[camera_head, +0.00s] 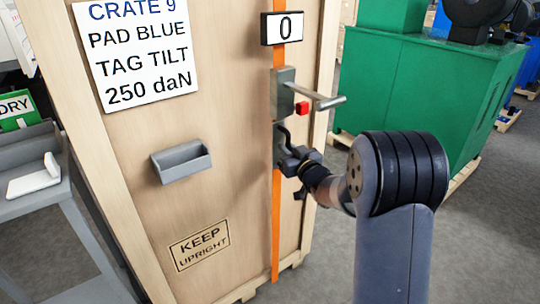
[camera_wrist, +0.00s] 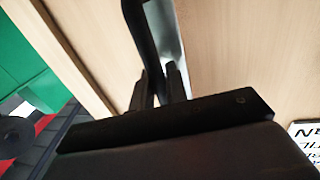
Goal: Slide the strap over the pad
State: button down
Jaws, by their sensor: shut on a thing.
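An orange strap (camera_head: 276,225) runs straight down the front of the wooden crate (camera_head: 225,115). A grey tensioner (camera_head: 284,92) with a rod handle (camera_head: 330,102) and a red block (camera_head: 302,108) sits on the strap. My gripper (camera_head: 288,157) is below the tensioner, close to the strap. Its fingers are shut on a dark curved bar (camera_head: 284,136). In the wrist view the dark bar (camera_wrist: 142,35) rises from between the fingertips (camera_wrist: 160,82), against the crate wood. I cannot make out a blue pad; my gripper hides part of the strap.
A sign (camera_head: 138,45) reads crate 9, pad blue, tag tilt, 250 daN. A display (camera_head: 283,28) above the tensioner reads 0. An empty grey holder (camera_head: 182,161) is on the crate front. A grey cart (camera_head: 62,225) stands left, green machinery (camera_head: 425,90) right.

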jog(key=shift+w+d+r, duration=0.15)
jog(key=shift+w+d, duration=0.1)
jog(key=shift+d, duration=0.1)
jog(key=c, duration=1.5)
grip_release()
jog(key=shift+d, duration=0.15)
jog(key=v, duration=1)
jog(key=shift+s, duration=0.35)
jog(key=shift+w, duration=0.15)
